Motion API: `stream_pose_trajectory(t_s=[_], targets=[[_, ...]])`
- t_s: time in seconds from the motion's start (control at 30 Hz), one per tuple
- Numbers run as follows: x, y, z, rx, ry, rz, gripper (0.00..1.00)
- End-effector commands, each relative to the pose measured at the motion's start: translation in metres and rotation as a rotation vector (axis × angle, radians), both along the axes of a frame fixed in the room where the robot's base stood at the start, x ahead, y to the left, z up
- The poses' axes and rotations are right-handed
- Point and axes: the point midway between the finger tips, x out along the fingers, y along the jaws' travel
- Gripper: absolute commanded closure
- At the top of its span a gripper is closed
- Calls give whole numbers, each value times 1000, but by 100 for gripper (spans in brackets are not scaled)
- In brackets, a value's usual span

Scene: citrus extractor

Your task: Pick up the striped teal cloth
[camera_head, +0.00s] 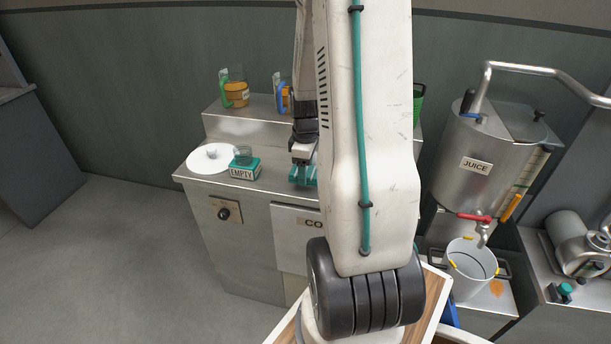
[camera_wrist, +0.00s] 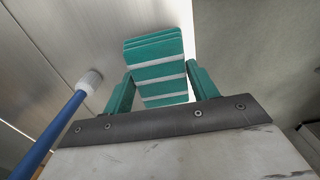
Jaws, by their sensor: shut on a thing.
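The striped teal cloth (camera_wrist: 155,66) is a folded teal piece with white stripes. In the wrist view it lies between and beyond the two teal fingers of my gripper (camera_wrist: 160,90), which is shut on it. In the head view my gripper (camera_head: 303,175) is low over the right part of the steel counter top, partly hidden behind my arm. The cloth cannot be told apart from the teal fingers there. I cannot tell whether the cloth still touches the counter.
A blue-handled tool with a white tip (camera_wrist: 88,82) lies left of the fingers. On the counter (camera_head: 275,172) are a white disc (camera_head: 208,160) and a teal box marked EMPTY (camera_head: 243,171). Jugs (camera_head: 236,92) stand on the back shelf. A juice tank (camera_head: 475,165) and bucket (camera_head: 470,272) are right.

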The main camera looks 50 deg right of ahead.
Motion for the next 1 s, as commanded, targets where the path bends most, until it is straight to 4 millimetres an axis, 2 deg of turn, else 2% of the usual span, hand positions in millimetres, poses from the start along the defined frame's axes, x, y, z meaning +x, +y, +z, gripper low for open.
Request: stream_pose_trajectory(t_s=[0.03, 0.5, 0.6, 0.8, 1.0], targets=[[1, -1, 10, -4, -4, 0, 64], [-118, 9, 18, -1, 0, -7, 64], [-136, 10, 20, -1, 0, -5, 64], [-156, 12, 22, 0, 0, -3, 64], [-160, 12, 22, 0, 0, 1, 64]])
